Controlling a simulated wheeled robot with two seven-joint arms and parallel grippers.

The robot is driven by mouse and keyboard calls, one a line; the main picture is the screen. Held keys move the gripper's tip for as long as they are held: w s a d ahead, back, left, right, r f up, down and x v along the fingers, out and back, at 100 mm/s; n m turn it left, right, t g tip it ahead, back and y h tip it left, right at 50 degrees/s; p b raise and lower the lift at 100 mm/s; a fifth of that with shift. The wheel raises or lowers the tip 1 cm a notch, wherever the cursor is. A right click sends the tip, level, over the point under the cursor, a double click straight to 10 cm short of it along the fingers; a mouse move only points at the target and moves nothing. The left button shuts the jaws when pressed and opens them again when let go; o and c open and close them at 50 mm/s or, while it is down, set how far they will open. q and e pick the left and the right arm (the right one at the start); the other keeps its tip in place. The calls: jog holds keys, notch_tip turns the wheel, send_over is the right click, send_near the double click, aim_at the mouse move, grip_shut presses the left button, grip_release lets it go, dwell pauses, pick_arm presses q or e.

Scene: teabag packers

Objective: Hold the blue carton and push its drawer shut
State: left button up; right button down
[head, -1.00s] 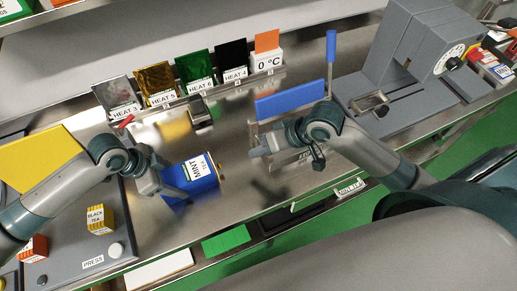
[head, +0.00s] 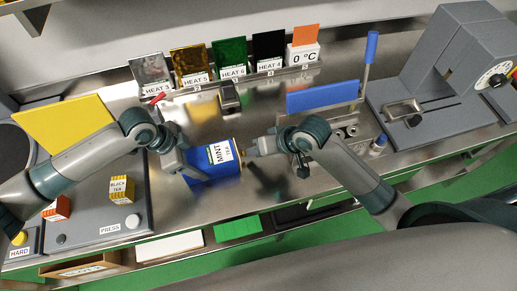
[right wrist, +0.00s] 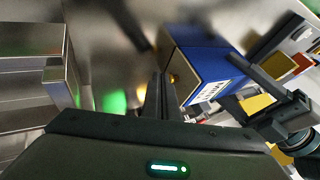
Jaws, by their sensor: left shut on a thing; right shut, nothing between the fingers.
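The blue carton (head: 208,166) with a white MINT TEA label lies on the steel counter, left of the middle in the head view. My left gripper (head: 180,160) is shut on its left end. My right gripper (head: 254,150) is shut and empty, just off the carton's right end. In the right wrist view the blue carton (right wrist: 203,68) shows its drawer front, with a small brass knob (right wrist: 173,78), facing my right gripper's closed fingers (right wrist: 158,98). A gap between fingertips and knob cannot be judged surely. How far the drawer stands out is hard to tell.
Behind stands a row of foil samples with HEAT labels (head: 232,72). A blue-handled sealer (head: 322,96) and a grey machine (head: 440,80) stand to the right. The counter in front of the carton is clear.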

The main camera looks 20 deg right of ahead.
pick_arm(q)
jog(key=shift+d, duration=0.1)
pick_arm(e)
jog(key=shift+s+a, duration=0.1)
jog(key=shift+a, duration=0.85)
pick_arm(q)
jog(key=shift+s+d, duration=0.1)
pick_arm(e)
jog(key=shift+d, duration=0.1)
jog(key=d, duration=0.4)
jog(key=shift+d+f, duration=0.1)
jog(key=v, duration=1)
pick_arm(q)
jog(key=shift+a, duration=0.2)
jog(key=o, duration=1.3)
jog(key=shift+c, duration=0.2)
